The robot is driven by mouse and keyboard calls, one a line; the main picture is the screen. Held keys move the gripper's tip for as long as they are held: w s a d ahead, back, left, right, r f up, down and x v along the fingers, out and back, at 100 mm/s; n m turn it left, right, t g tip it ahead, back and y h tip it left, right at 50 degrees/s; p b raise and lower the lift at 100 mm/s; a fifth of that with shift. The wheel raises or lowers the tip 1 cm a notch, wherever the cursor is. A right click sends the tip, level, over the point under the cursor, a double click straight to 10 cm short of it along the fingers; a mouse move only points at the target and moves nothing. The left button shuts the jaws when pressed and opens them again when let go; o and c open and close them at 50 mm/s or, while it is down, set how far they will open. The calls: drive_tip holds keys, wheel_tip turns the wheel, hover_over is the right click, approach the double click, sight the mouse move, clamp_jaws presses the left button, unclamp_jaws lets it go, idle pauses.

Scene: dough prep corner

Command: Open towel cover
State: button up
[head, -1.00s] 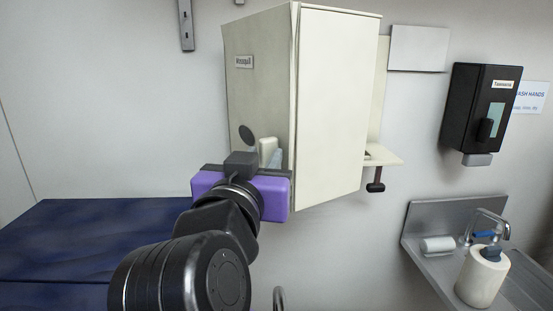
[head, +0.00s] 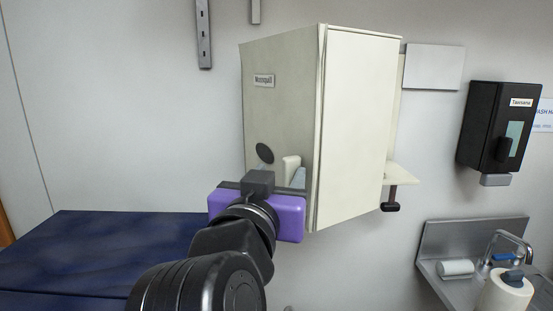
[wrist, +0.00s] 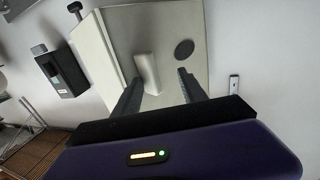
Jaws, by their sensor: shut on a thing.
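The towel dispenser is a large cream box on the wall. Its cover (head: 285,100) is the label-bearing face with a dark round spot, and a pale upright handle (head: 291,169) stands out low on it. The handle also shows in the wrist view (wrist: 148,74). My gripper (wrist: 160,76) is shut on the handle, with a dark finger on either side of it. In the head view its purple body hides the fingers and the handle's lower part.
A ledge with a dark clamp knob (head: 390,206) juts out right of the box. A black wall dispenser (head: 497,127) hangs further right, above a metal sink (head: 440,268) with rolls. A dark blue surface (head: 100,250) lies low at the left.

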drive_tip(key=shift+w+d+r+h, duration=0.3)
drive_tip(key=shift+w+d, duration=0.3)
drive_tip(key=shift+d, duration=0.05)
wheel_tip(320, 180, up, 19)
drive_tip(key=s+a+b, duration=0.1)
drive_tip(key=b, duration=0.1)
drive_tip(key=shift+a+r, duration=0.15)
drive_tip(key=shift+r, duration=0.05)
drive_tip(key=shift+s, duration=0.1)
